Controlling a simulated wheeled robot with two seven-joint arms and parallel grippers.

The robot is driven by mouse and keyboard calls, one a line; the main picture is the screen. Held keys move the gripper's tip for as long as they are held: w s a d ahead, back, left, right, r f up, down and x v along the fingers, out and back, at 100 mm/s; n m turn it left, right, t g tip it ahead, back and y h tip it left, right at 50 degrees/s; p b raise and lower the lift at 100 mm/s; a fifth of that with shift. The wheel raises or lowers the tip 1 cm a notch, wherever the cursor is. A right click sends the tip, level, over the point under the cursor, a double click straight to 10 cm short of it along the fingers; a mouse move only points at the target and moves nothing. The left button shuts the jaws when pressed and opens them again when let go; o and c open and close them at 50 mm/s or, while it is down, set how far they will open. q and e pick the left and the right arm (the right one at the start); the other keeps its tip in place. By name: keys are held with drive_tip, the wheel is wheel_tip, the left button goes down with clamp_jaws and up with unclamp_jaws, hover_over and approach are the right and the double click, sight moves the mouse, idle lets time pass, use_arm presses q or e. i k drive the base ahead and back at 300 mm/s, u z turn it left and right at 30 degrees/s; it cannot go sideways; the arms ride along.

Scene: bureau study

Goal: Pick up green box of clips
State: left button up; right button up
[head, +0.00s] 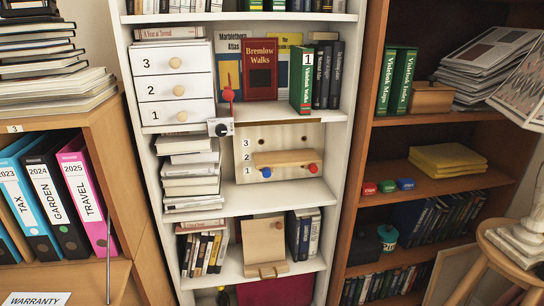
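A small green box (387,186) sits on the middle shelf of the brown bookcase at the right, near its left side. It stands between a small red box (370,188) on its left and a small blue box (406,184) on its right. Their labels are too small to read. Neither of my grippers shows in the head view.
A yellow stack (446,160) lies behind and to the right of the boxes on the brown shelf (455,186). A teal-lidded jar (388,235) stands one shelf lower. A round wooden stool (515,250) with a pale object stands at the lower right.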

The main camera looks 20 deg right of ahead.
sight(389, 186)
drive_tip(key=z, duration=1.55)
